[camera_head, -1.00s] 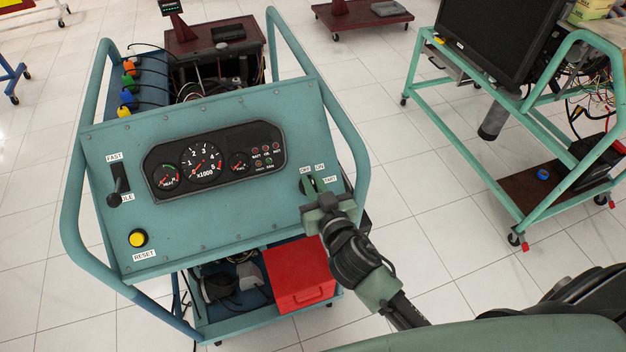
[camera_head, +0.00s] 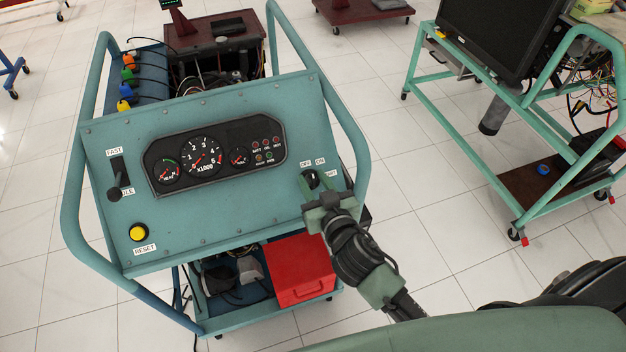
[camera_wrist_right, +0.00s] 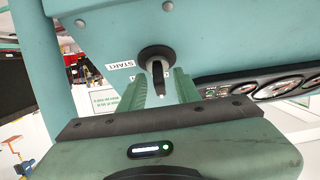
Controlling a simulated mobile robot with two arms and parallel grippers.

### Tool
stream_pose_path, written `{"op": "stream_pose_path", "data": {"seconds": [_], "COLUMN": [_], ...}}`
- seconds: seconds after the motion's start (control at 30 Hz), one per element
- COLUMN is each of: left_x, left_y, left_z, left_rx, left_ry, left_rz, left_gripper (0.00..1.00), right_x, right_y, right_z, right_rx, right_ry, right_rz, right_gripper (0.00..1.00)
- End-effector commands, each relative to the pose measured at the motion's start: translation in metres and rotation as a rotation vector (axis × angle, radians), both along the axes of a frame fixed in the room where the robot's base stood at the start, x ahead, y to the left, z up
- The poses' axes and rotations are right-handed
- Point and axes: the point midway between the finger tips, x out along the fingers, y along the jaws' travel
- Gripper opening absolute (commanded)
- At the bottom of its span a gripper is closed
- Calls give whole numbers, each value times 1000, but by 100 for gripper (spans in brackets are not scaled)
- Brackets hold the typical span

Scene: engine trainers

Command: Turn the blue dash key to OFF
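The dash key switch (camera_head: 311,179) is at the right of the teal engine panel (camera_head: 240,215), with OFF, ON and START labels around it. In the right wrist view the key (camera_wrist_right: 158,75) looks dark, not blue, and sticks out from a round black collar. My right gripper (camera_head: 321,198) is just in front of the switch. In the wrist view its green fingers (camera_wrist_right: 162,86) stand apart on both sides of the key, with gaps visible. Which label the key points to is unclear, as the gripper partly covers the switch. My left gripper is not in view.
The panel also holds a gauge cluster (camera_head: 213,157), a throttle lever (camera_head: 115,185) and a yellow reset button (camera_head: 138,232). The cart's tube rail (camera_head: 345,125) runs close to the right of the switch. A red box (camera_head: 300,272) sits below. Another teal cart (camera_head: 470,135) stands to the right.

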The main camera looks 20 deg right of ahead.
Motion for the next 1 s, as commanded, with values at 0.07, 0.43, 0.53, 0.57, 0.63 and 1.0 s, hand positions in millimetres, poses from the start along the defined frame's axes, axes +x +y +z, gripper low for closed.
{"op": "stream_pose_path", "data": {"seconds": [0.07,0.43,0.53,0.57,0.63,1.0], "left_x": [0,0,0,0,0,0], "left_y": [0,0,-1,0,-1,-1], "left_z": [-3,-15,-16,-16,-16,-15], "left_rx": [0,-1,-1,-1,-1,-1], "left_ry": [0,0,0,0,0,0], "left_rz": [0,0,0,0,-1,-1], "left_gripper": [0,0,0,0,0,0], "right_x": [-11,-66,-71,-72,-72,-72], "right_y": [0,-2,-3,-3,-3,-3], "right_z": [0,11,13,13,14,14], "right_rx": [3,2,1,1,1,0], "right_ry": [3,7,7,7,6,6], "right_rz": [-1,-1,0,0,0,0], "right_gripper": [33,33,33,33,33,33]}}
